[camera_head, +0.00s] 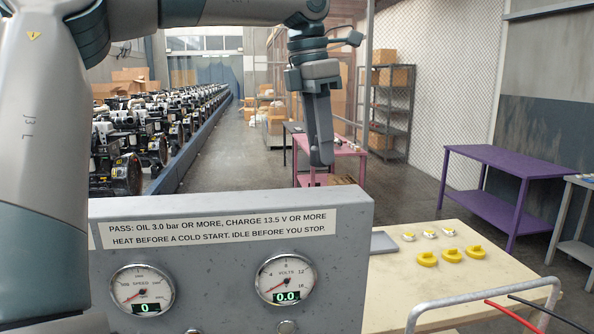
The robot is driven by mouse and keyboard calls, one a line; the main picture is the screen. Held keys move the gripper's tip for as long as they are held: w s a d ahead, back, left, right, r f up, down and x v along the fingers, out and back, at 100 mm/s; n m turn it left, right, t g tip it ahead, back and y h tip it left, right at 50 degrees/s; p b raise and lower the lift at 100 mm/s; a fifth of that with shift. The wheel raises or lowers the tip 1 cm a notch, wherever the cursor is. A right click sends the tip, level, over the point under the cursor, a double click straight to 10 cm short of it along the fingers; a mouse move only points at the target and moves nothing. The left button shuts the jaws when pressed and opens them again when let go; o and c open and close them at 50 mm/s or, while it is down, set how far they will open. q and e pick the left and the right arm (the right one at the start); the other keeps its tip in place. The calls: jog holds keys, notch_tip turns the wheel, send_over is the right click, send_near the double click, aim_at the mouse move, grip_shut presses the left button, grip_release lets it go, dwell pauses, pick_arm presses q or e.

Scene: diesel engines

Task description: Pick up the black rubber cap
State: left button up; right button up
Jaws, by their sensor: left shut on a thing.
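My left gripper (320,160) hangs from the arm at the upper middle, pointing down, above and behind the grey gauge panel. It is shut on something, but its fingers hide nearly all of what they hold. A thin reddish bit (312,177) shows just under the tips; I cannot tell if it is held or part of the pink table behind. I cannot make out a black rubber cap anywhere in this view. My right gripper is not in view.
The gauge panel (225,245) blocks the lower middle. Right of it, a pale bench (400,300) carries a grey tray (383,243), several yellow parts (451,255) and small white-and-yellow pieces (429,233). A metal rail (485,294) and red and black cables stand at lower right.

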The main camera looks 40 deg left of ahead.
pick_arm(q)
jog(key=w+d+r, duration=0.1)
jog(key=d+r, duration=0.2)
jog(key=d, duration=0.2)
jog(key=shift+w+d+r, duration=0.25)
jog(key=shift+w, duration=0.05)
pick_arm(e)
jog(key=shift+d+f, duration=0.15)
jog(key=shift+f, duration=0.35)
pick_arm(q)
jog(key=shift+f, duration=0.1)
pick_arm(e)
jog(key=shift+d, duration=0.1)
